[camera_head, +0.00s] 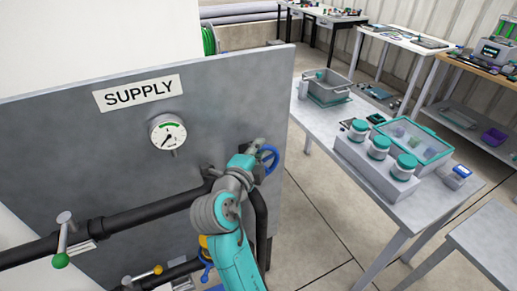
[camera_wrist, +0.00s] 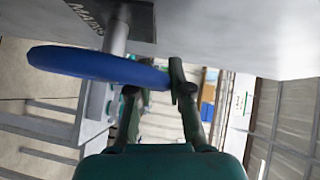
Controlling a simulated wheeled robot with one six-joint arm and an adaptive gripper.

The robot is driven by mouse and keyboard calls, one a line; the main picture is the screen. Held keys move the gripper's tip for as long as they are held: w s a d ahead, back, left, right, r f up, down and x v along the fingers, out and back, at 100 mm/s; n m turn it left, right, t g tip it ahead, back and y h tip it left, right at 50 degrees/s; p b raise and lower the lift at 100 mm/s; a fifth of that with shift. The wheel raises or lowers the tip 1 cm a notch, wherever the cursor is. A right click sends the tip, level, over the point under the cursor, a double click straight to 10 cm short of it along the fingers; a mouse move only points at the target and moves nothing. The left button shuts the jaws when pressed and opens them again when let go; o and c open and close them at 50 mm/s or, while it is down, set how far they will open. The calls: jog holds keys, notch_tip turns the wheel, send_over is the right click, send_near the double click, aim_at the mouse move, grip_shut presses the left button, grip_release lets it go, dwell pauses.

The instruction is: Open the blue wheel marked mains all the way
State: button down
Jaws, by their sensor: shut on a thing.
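The blue wheel (camera_head: 271,158) stands out from the right part of the grey panel, partly hidden by my arm in the head view. In the wrist view the blue wheel (camera_wrist: 90,63) is seen nearly edge-on, on a grey stem. A plate reading MAINS (camera_wrist: 86,14) sits on the panel by the stem. My gripper (camera_wrist: 153,82) has one finger on each side of the wheel's rim and is shut on it. In the head view the fingers are mostly hidden behind my wrist.
The grey panel (camera_head: 60,130) bears a SUPPLY sign (camera_head: 138,93) and a round gauge (camera_head: 167,133). A green-tipped lever (camera_head: 61,250) is on the black pipe (camera_head: 140,216), and a yellow-tipped lever (camera_head: 150,272) is below. A table (camera_head: 318,118) with jars and totes stands right.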

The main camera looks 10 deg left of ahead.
jog(key=shift+s+a+f+n+t+h, duration=0.1)
jog(key=shift+s+a+n+t+h, duration=0.1)
jog(key=shift+a+n+t, duration=0.3)
jog(key=shift+s+a+n+t+h, duration=0.1)
jog(key=shift+s+a+n+t, duration=0.1)
jog(key=shift+n+t, duration=0.5)
jog(key=n+t, duration=0.2)
jog(key=a+n, duration=0.1)
jog(key=shift+s+f+t, duration=0.4)
jog(key=n+t+y, duration=0.1)
jog(key=n, duration=0.1)
jog(key=a+f+n+t+y, duration=0.1)
jog(key=n, duration=0.1)
jog(key=n+t+y, duration=0.1)
jog(key=n+y, duration=0.1)
jog(key=shift+s+a+f, duration=0.15)
jog(key=shift+s+f, duration=0.2)
jog(key=shift+s, duration=0.05)
jog(key=shift+s+a+f+n+t+y, duration=0.1)
jog(key=shift+f+n+t+y, duration=0.15)
jog(key=shift+n+y, duration=0.75)
jog(key=shift+a+f+n+t+y, duration=0.15)
jog(key=shift+f+n+y, duration=0.1)
jog(key=shift+n+y, duration=0.75)
jog(key=shift+s+f+n+t+y, duration=0.1)
jog(key=shift+f+n+t+y, duration=0.15)
jog(key=shift+n+y, duration=0.7)
jog(key=shift+f+n, duration=0.1)
jog(key=shift+n, duration=0.35)
